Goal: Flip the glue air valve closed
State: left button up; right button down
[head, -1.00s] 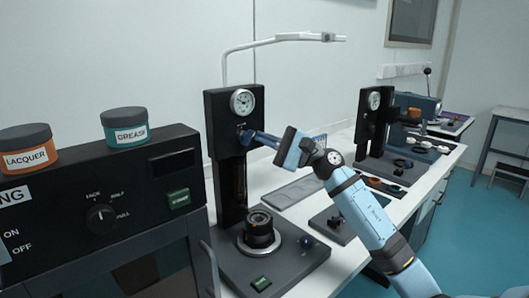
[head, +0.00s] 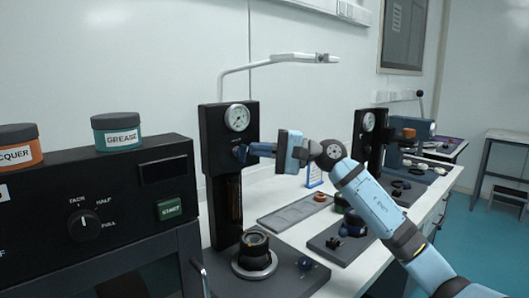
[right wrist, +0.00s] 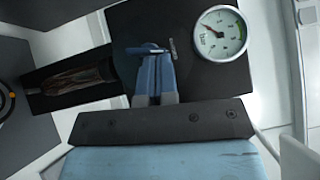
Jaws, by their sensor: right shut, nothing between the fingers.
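The gauge (head: 238,117) also shows in the head view, above my right gripper (head: 243,153). My right gripper (right wrist: 154,62) is shut and empty, its blue fingertips at the lever. I cannot tell whether they touch it. The fingers hide most of the valve in the head view. Its exact lever angle is hard to tell. My left gripper is out of view.
A black oven-like box (head: 104,205) with a grease jar (head: 118,132) and a lacquer jar (head: 18,147) stands at the left. The station's base holds a round lens-like part (head: 255,249). A grey tray (head: 290,213) and a second gauge station (head: 366,145) are beyond.

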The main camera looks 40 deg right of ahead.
pick_arm(q)
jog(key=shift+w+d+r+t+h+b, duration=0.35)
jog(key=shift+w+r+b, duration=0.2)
jog(key=shift+b, duration=0.25)
pick_arm(e)
jog(key=v, duration=1.3)
jog(key=shift+s+d, duration=0.25)
jog(key=shift+d, duration=0.05)
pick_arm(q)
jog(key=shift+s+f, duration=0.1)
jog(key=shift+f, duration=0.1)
